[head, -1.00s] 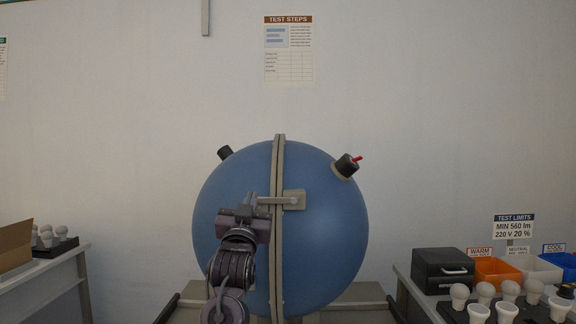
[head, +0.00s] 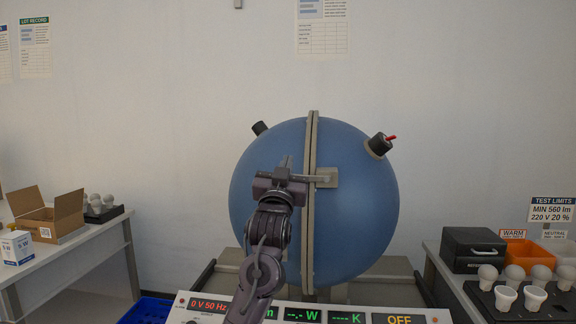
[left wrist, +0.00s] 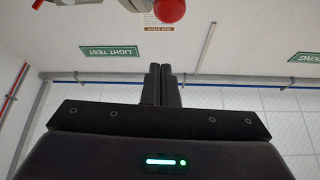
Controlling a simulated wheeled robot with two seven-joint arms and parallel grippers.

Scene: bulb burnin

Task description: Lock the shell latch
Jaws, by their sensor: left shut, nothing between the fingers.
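The blue sphere shell (head: 355,215) stands with its two halves together at a vertical seam (head: 309,240). The shell latch (head: 327,178) is a plate right of the seam, with a grey bar reaching left across it, roughly level. My left gripper (head: 286,163) is in front of the shell, just left of the seam, shut and empty, at the bar's left end. It hides that end; I cannot tell whether they touch. In the left wrist view, the shut fingers (left wrist: 161,84) point up toward a red ball (left wrist: 170,10), with a grey bar to its left. My right gripper is not in view.
A lit control panel (head: 310,315) is at the bottom front. A side table at right holds a black box (head: 474,250), an orange bin (head: 527,254) and white bulbs (head: 535,297). A left table holds an open carton (head: 50,220) and more bulbs.

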